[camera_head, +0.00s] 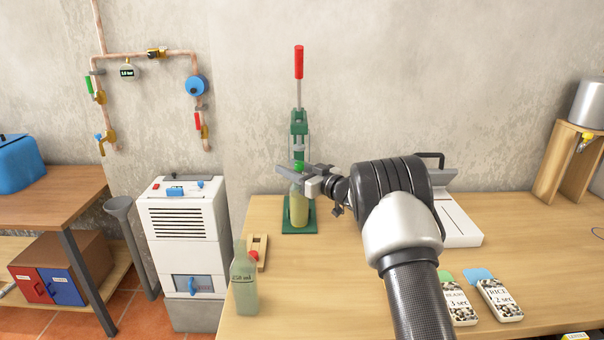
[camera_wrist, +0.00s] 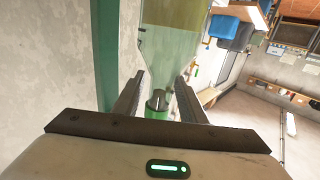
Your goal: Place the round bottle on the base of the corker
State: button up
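The green corker (camera_head: 299,128) with its long red lever handle (camera_head: 299,62) stands upright against the wall at the back of the table. The round bottle (camera_head: 299,208), yellow-green, appears to stand upright on the corker's green base (camera_head: 318,228). My gripper (camera_head: 303,179) is at its neck, partly hiding it and the corker's lower middle. In the wrist view the bottle (camera_wrist: 185,35) shows upside down. Its neck lies between my two fingers (camera_wrist: 160,85), with a visible gap on each side, so the gripper looks open.
A flat-sided grey-green bottle (camera_head: 245,285) stands at the table's front left, beside a small wooden piece with a red ball (camera_head: 253,256). A white device (camera_head: 458,222) sits right of my arm. Two labelled boxes (camera_head: 499,300) lie at the front right. The right tabletop is mostly clear.

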jog(key=v, duration=1.1)
jog(key=s+d+r+m+t+h, duration=0.1)
jog(key=d+r+m+t+h, duration=0.25)
jog(key=d+r+h, duration=0.65)
jog(key=s+d+r+m+g+h, duration=0.2)
jog(key=s+r+m, duration=0.25)
jog(key=s, duration=0.35)
jog(key=s+a+f+g, duration=0.1)
jog(key=s+f+g, duration=0.2)
jog(key=s, duration=0.9)
jog(key=s+a+f+g, duration=0.1)
jog(key=s+f+g, duration=0.1)
jog(key=s, duration=1)
jog(key=s+a+f+m+g, duration=0.1)
jog(key=s+f+g, duration=0.2)
jog(key=s, duration=1)
jog(key=shift+a+f+g+h, duration=0.3)
jog(key=shift+f+g+h, duration=0.05)
jog(key=shift+h, duration=0.05)
